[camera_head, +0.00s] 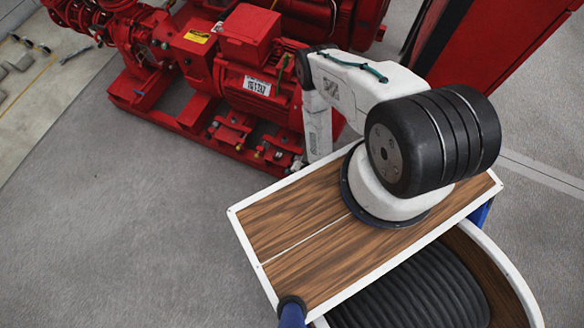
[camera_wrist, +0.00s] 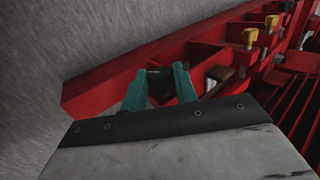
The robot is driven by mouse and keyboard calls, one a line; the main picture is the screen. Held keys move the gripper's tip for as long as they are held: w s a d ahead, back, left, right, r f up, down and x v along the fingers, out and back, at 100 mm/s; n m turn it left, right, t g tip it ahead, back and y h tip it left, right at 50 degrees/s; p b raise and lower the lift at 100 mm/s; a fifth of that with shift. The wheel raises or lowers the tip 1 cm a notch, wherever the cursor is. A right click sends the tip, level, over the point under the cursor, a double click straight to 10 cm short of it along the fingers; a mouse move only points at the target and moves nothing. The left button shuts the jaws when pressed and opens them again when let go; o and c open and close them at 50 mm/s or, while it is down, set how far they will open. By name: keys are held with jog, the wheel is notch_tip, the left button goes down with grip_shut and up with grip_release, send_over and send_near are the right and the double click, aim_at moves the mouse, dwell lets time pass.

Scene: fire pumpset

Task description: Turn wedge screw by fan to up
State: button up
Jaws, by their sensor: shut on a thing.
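In the wrist view my gripper (camera_wrist: 160,83) reaches its two teal fingers down into a red pocket of the pumpset's base frame. A small dark wedge screw (camera_wrist: 158,76) shows between the fingers, and they are shut on it. Its lower part and exact angle are hard to make out. In the head view my white arm covers the fan end of the red motor (camera_head: 262,88), and my gripper and the held screw are hidden.
More screws with yellow heads (camera_wrist: 249,36) stand along the red base frame (camera_wrist: 110,78) farther off in the wrist view. A brownish block (camera_wrist: 217,77) sits just right of the fingers. Grey floor (camera_head: 130,220) lies open at the left.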

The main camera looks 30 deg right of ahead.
jog(key=shift+s, duration=0.15)
jog(key=o, duration=1)
jog(key=v, duration=0.8)
jog(key=shift+f, duration=0.1)
